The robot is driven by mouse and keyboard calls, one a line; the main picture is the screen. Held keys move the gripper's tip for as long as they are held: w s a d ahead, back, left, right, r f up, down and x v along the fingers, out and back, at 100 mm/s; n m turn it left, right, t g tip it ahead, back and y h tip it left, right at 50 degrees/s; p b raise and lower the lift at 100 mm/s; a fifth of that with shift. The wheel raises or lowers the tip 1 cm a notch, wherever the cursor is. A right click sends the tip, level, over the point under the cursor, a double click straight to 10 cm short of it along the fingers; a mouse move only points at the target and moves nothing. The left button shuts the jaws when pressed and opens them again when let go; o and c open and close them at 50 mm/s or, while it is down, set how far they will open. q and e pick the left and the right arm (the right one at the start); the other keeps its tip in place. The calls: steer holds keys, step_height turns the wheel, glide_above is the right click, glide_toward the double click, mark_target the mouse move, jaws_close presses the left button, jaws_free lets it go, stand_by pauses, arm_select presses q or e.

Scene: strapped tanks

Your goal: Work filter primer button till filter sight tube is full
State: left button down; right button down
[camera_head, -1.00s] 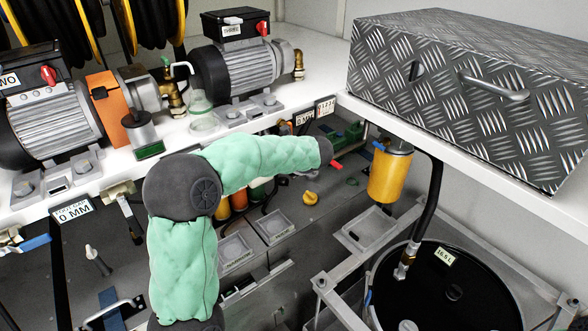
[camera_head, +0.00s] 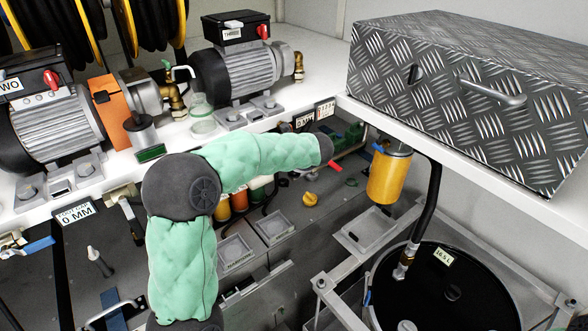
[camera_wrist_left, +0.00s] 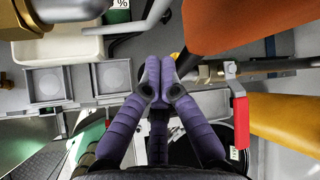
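A yellow filter canister (camera_head: 390,177) with a grey head hangs below the right-hand shelf in the head view. A yellow cylinder (camera_wrist_left: 288,118), apparently this canister, shows at the right of the left wrist view. I cannot make out the primer button or the filter sight tube. My green-sleeved left arm reaches right, under the shelf, toward the canister and ends short of it; its fingers are hidden in the head view. In the left wrist view my left gripper (camera_wrist_left: 159,75) has its purple fingertips together, with nothing seen between them. My right gripper is not in view.
A red lever (camera_wrist_left: 240,120) is right of the gripper, and an orange body (camera_wrist_left: 235,22) is above it. A black drum (camera_head: 450,290) with a hose stands at lower right. A treadplate box (camera_head: 480,80) sits on the shelf. Motor pumps (camera_head: 240,68) line the back shelf.

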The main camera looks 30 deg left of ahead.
arm_select(q)
steer(key=shift+r+p, duration=1.85)
steer(key=shift+r, duration=0.7)
steer(key=shift+f, duration=0.1)
